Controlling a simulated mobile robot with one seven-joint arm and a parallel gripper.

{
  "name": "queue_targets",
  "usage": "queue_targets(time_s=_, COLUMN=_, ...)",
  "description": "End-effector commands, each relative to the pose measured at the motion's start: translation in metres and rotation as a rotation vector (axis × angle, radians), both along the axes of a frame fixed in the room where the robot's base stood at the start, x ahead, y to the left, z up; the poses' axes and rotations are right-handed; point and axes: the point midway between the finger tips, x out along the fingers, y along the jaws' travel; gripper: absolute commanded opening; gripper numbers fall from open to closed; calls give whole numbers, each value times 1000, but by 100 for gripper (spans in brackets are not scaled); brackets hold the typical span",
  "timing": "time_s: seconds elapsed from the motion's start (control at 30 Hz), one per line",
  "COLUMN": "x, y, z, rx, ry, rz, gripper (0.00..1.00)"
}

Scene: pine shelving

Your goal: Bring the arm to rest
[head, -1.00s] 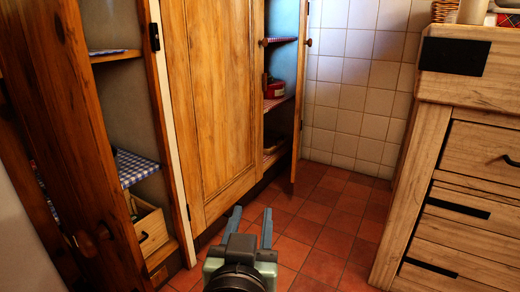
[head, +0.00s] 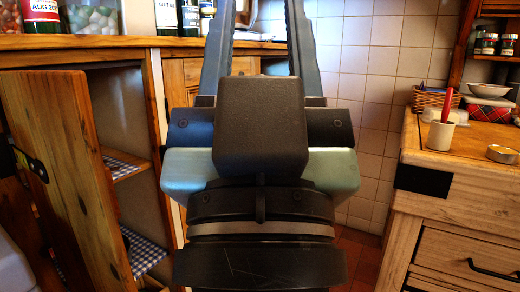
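My gripper (head: 258,40) is large in the middle of the head view, close to the camera and pointing up and away. Its two long grey fingers stand wide apart, and their tips run out at the top edge. The gripper hides much of the cupboard front and the floor.
At left, a wooden cupboard door (head: 62,170) stands open beside shelves with checked cloth (head: 145,248). Jars (head: 92,18) stand on the counter (head: 120,42) above.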

Motion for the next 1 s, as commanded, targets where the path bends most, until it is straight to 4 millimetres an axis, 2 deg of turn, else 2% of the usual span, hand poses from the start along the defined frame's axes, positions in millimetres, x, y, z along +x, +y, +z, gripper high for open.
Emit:
queue_targets(time_s=0.03, x=-13, y=0, z=46, rx=0, ry=-53, rz=0, gripper=44)
queue_targets(time_s=0.17, x=-8, y=0, z=82, rx=0, ry=-35, rz=0, gripper=44)
queue_targets(time_s=1.0, x=-7, y=1, z=342, rx=-1, ry=-31, rz=2, gripper=44)
